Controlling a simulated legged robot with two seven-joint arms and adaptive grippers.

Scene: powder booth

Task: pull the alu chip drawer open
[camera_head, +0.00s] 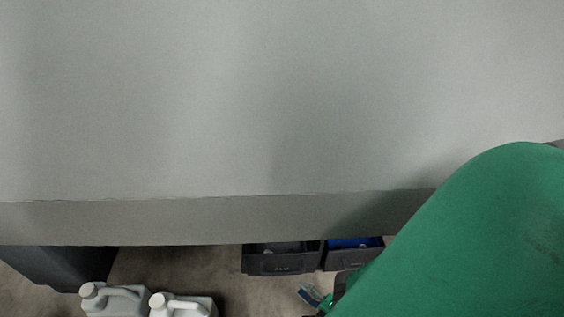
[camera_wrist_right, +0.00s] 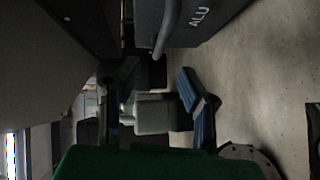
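The alu chip drawer (camera_head: 282,264) is a dark grey bin under the front edge of the grey bench, with a label on its front and part of its inside showing. In the right wrist view its grey front (camera_wrist_right: 205,22) with the letters ALU and a bar handle (camera_wrist_right: 167,28) is at the top. My right gripper (camera_wrist_right: 164,94) is open, its blue-padded fingers apart and below the handle in that picture, not touching it. In the head view my green right arm hides most of the gripper; a blue fingertip shows right of and below the drawer. My left gripper is not in view.
A second dark bin (camera_head: 350,257) with blue inside stands right of the alu drawer. Two pale jugs (camera_head: 117,300) (camera_head: 183,306) stand on the floor at left, near a dark box (camera_head: 62,265). The wide grey bench top (camera_head: 250,100) is bare and overhangs the bins.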

